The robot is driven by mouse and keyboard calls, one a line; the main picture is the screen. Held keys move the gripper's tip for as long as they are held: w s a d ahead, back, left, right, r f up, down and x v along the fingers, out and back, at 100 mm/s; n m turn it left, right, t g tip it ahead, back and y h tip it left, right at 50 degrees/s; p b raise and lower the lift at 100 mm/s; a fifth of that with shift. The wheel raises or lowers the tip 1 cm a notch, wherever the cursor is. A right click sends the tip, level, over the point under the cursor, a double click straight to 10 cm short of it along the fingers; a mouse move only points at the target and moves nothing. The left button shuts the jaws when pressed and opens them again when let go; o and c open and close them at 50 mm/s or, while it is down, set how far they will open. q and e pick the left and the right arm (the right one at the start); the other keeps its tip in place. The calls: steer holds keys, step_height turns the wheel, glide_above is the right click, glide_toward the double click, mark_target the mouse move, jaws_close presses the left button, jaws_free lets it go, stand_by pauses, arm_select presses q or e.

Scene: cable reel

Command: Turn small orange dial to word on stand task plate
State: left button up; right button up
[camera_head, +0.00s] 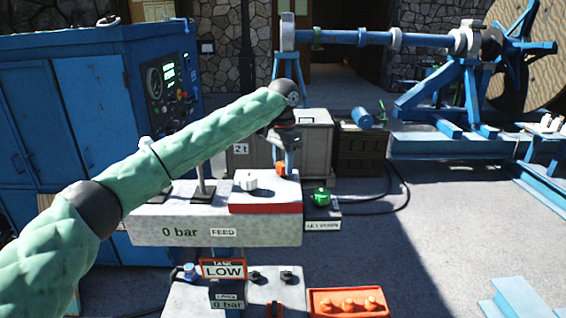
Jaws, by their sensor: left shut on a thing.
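My left arm comes in from the left. Its wrist bends down over the right end of the stand's top. My left gripper (283,160) points down there and is shut on a small orange dial (281,169), of which only a little shows. The angle of the dial cannot be made out. The task plate (223,269), with an orange frame, stands on the lower front panel and reads "LOW". My right gripper is not in view.
The stand (150,228) bears the labels "0 bar" and "FEED", levers and a white knob (246,180). A green knob (321,196) sits to its right. An orange block (348,302) with knobs is in front. A blue cabinet (40,110) stands left. Open floor lies right.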

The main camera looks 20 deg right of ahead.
mark_target(283, 163)
arm_select(q)
steer(key=o, duration=1)
steer(key=shift+r, duration=0.25)
steer(key=shift+r+b, duration=0.4)
steer(key=shift+b, duration=0.1)
steer(key=shift+r+b, duration=0.4)
steer(key=shift+r, duration=0.25)
step_height(283, 163, up, 4)
steer(key=shift+r+b, duration=0.1)
steer(key=shift+b, duration=0.6)
steer(key=shift+w+r, duration=0.1)
steer(key=shift+r, duration=0.45)
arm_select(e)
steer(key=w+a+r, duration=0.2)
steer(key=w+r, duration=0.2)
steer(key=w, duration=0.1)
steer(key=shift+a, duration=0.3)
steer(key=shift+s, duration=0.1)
